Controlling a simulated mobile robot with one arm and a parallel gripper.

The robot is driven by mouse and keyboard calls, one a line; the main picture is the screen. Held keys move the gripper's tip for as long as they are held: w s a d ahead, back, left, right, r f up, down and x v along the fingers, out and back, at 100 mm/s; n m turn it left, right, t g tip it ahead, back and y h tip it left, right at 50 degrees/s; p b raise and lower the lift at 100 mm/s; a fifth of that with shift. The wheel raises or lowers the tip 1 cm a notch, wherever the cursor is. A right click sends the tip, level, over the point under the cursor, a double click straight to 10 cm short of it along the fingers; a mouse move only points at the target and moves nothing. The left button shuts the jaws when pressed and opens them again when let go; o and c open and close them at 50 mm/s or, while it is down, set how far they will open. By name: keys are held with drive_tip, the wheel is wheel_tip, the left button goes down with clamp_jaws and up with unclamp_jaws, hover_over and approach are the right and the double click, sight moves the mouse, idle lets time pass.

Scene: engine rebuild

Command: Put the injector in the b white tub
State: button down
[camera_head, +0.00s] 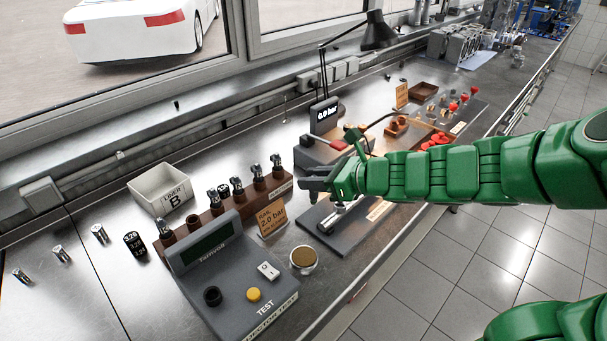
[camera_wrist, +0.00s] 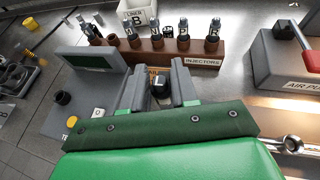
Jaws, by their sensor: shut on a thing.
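My gripper (camera_head: 314,184) is above the bench, right of the injector rack, above a dark plate. In the wrist view its two grey fingers (camera_wrist: 158,92) are shut on an injector (camera_wrist: 160,84), whose dark top shows between them. In the head view the fingers mostly hide it.
A brown rack (camera_head: 248,204) holds several injectors. A grey tester (camera_head: 228,270) and a rail-pressure sign (camera_head: 271,219) stand in front. A round cup (camera_head: 303,259) is beside the tester. Several small metal parts (camera_head: 99,234) stand at the left. An air pump (camera_wrist: 290,62) is at the right.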

drive_tip(key=shift+s, duration=0.2)
drive_tip(key=a+r+n+g+y, duration=0.1)
drive_tip(key=a+r, duration=0.2)
drive_tip(key=a, duration=0.7)
drive_tip(key=a+r+n+g, duration=0.2)
drive_tip(key=a+r, duration=0.1)
drive_tip(key=a, duration=0.8)
drive_tip(key=a+r+n+g+y, duration=0.1)
drive_tip(key=a+r, duration=0.2)
drive_tip(key=a, duration=0.7)
drive_tip(key=shift+w+a+f, duration=1.45)
drive_tip(key=shift+w+f, duration=0.35)
drive_tip(key=shift+f, duration=0.35)
drive_tip(key=shift+w+a+f, duration=1.5)
drive_tip(key=shift+w+f, duration=0.3)
drive_tip(key=shift+f, duration=0.4)
drive_tip(key=shift+w+a+f, duration=1.45)
drive_tip(key=shift+w+f, duration=0.35)
drive_tip(key=shift+f, duration=0.35)
drive_tip(key=shift+f, duration=0.65)
drive_tip(key=c, duration=0.9)
unclamp_jaws()
drive_tip(key=shift+o, duration=0.2)
